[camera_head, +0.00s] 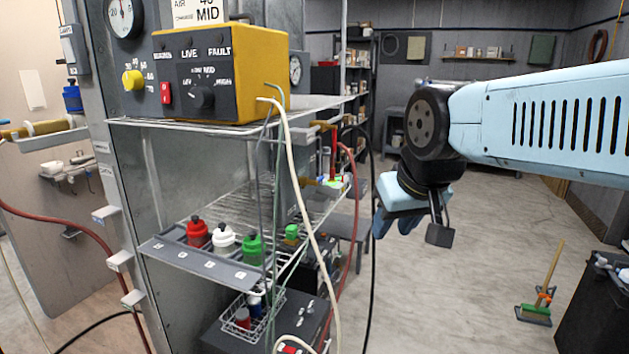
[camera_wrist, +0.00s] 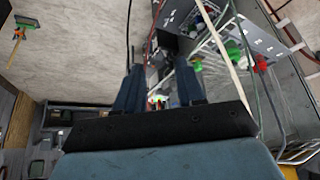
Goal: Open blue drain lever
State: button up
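I cannot pick out a blue drain lever for certain in either view. A blue bottle-like part (camera_head: 72,97) stands on the shelf at the far left in the head view; I cannot tell whether a lever belongs to it. My gripper (camera_head: 408,228) hangs in free air right of the wire shelf rack, well apart from that part. In the wrist view my gripper (camera_wrist: 158,72) shows two dark blue fingers spread apart with nothing held between them.
A yellow control box (camera_head: 220,75) sits on the rack's top shelf. Red, white and green bottles (camera_head: 224,240) stand on a lower shelf. Pale hoses (camera_head: 300,200) hang down the rack's front.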

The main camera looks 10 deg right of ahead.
jog(key=w+f+n+t, duration=0.2)
jog(key=w+n+t, duration=0.25)
jog(key=w, duration=1.55)
jog(key=n+t, duration=0.5)
jog(key=t, duration=0.3)
send_near(320, 180)
jog(key=d, duration=0.1)
notch_tip(320, 180, down, 6)
jog(key=s+n+t+y, duration=0.1)
jog(key=n+t+y, duration=0.1)
jog(key=n+t, duration=0.2)
jog(key=x, duration=1.4)
jog(key=shift+s+d+r, duration=0.15)
jog(key=shift+d+r, duration=0.15)
grip_shut()
